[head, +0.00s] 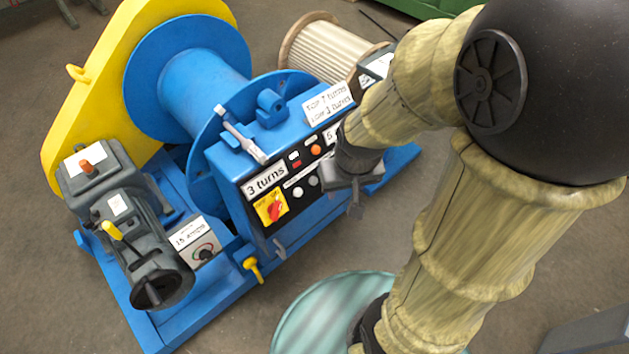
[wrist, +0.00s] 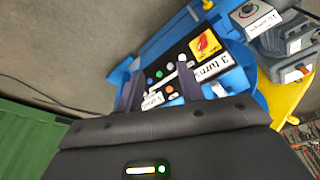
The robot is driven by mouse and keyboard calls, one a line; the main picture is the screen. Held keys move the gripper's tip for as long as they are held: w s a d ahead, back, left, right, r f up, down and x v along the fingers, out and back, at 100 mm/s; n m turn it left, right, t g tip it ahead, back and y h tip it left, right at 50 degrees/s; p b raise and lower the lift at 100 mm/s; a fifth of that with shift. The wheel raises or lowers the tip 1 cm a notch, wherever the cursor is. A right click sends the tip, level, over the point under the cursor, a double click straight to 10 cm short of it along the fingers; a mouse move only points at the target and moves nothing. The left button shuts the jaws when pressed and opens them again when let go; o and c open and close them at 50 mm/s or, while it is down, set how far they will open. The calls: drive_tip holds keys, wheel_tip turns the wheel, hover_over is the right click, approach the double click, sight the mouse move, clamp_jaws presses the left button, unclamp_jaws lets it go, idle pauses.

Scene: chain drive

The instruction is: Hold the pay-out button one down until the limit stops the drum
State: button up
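The blue control box (head: 238,178) carries a panel of small round buttons (head: 306,170) in white, orange and dark colours. The button captions are too small to read, so I cannot tell which is pay-out. The blue drum (head: 190,78) stands behind the box, with no rope seen on it. My gripper (head: 343,190) is just right of the panel, pointing down beside the box front. In the wrist view the panel buttons (wrist: 170,66) show beyond the fingers. The two dark fingers (wrist: 164,92) are apart with nothing held between them. I cannot tell whether either touches a button.
A red switch on a yellow plate (head: 272,207) and a "3 turns" label (head: 265,182) sit on the panel's left. A grey lever (head: 241,133) lies on top of the box. A grey motor (head: 135,235) stands left. A round pale table (head: 318,310) is in front.

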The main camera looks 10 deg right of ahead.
clamp_jaws()
idle(1.7)
